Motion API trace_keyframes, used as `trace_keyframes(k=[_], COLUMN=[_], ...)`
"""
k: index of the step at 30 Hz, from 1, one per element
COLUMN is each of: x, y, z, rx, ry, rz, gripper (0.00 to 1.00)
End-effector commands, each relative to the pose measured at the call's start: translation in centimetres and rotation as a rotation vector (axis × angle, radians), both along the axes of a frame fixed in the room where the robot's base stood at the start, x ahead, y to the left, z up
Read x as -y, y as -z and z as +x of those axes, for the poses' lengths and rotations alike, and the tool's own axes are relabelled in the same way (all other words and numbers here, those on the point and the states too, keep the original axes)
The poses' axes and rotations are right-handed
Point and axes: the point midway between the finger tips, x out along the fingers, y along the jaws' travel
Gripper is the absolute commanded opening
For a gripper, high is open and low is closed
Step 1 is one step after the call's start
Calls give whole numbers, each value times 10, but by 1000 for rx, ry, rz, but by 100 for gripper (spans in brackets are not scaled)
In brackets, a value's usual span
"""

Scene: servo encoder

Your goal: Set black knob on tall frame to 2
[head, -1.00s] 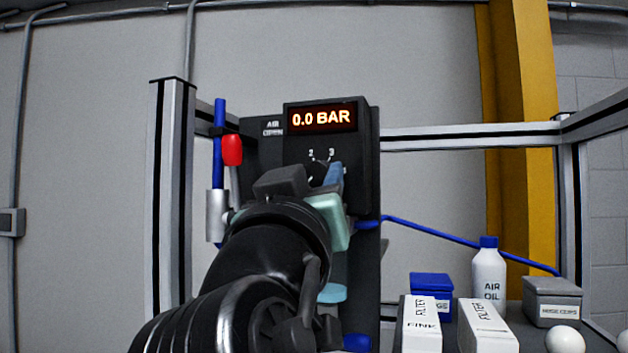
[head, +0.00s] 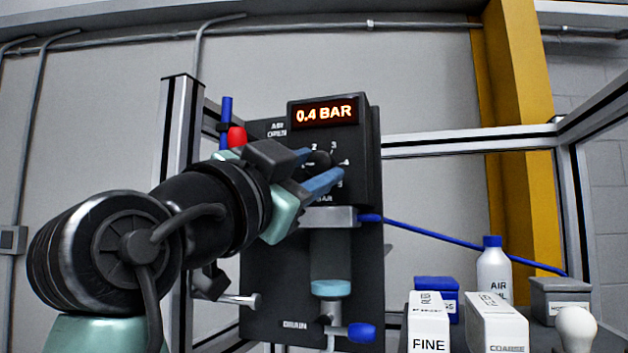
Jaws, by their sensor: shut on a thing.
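The black knob (head: 318,159) sits on the dark regulator panel (head: 356,150) on the tall frame. Scale marks 2, 3 and 4 show around it, with 2 at its upper left; part of the dial is hidden. The orange display (head: 324,113) above it reads 0.4 BAR. My gripper (head: 322,166) reaches in from the left, its blue fingers on either side of the knob and shut on it. The fingers cover the knob's lower edge, and I cannot clearly tell where its pointer is.
A filter bowl (head: 331,255) hangs below the knob, with a blue-handled drain valve (head: 361,333) under it. A red part (head: 237,137) and a blue pipe stand left of the panel. Filter boxes (head: 429,325) and an oil bottle (head: 493,272) stand at the lower right.

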Motion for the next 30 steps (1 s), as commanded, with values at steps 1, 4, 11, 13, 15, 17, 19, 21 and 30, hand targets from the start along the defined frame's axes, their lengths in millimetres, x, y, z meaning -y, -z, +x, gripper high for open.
trace_keyframes(k=[1,4,11,13,15,17,19,21,30], x=[-2,-3,-4,-4,-4,-4,-4,-5,-5], y=[1,0,-4,-4,-5,-6,-7,-7,-9], z=[1,1,1,1,1,1,1,1,1], rx=[11,41,109,128,150,168,187,207,282], ry=[-4,-4,-2,-2,-2,-1,-1,-1,-1], rz=[43,133,340,403,466,520,582,643,868], gripper=[0,0,0,0,0,0,0,0,0])
